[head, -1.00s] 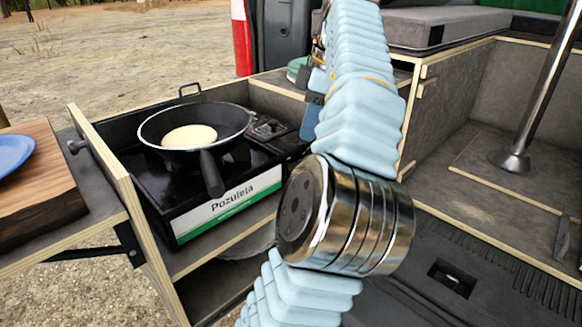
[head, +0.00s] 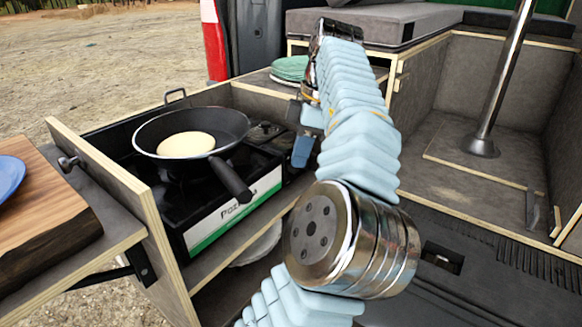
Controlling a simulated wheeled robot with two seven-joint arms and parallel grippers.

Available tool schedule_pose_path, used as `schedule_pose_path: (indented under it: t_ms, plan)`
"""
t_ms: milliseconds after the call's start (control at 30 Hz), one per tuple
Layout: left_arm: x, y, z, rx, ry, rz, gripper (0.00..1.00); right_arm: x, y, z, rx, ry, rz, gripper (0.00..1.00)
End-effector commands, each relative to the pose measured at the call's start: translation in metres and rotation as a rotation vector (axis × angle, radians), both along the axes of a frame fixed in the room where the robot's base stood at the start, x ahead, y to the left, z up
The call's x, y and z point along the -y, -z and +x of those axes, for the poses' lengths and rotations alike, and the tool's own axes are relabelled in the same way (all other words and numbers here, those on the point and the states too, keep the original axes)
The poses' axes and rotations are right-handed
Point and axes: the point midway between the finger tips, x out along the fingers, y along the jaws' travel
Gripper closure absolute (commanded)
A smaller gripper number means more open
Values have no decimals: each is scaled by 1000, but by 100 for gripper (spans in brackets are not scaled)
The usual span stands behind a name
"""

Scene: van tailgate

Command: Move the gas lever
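A black camping stove (head: 200,225) with a white and green front label sits in the pull-out drawer. A dark frying pan (head: 222,120) with a pale round pancake (head: 186,145) stands on it, its handle pointing front right. I cannot make out the gas lever; the stove's right front is partly covered by the pan handle and my gripper. My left gripper (head: 303,143) hangs at the stove's right end, its blue fingertips low beside the stove. Whether it is open or touches anything is unclear. My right gripper is not in view.
The drawer's wooden front panel (head: 110,185) stands left of the stove. A wooden board (head: 45,222) with a blue plate (head: 8,178) lies on a side shelf. Green plates (head: 290,68) are stacked behind my gripper. A metal pole (head: 503,75) rises at right.

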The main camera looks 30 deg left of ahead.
Motion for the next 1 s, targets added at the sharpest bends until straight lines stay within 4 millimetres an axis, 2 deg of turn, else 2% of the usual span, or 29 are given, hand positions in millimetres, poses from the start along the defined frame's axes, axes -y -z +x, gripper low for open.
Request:
schedule_pose_path:
  t_ms: [233, 400, 633, 767, 900, 1000]
  plan:
    - [-1, 5, 0, -1, -2, -1, 100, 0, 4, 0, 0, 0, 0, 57]
    - [-1, 24, 0, -1, -1, -1, 100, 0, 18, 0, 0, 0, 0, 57]
    - [1, 16, 1, -1, -1, 0, 100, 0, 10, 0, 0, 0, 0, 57]
    - [12, 7, 8, -2, 2, 0, 100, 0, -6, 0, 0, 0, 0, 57]
    - [24, 8, 16, -1, 0, 1, 100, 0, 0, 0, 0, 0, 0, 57]
    - [25, 8, 17, -1, 0, -1, 100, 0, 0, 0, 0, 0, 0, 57]
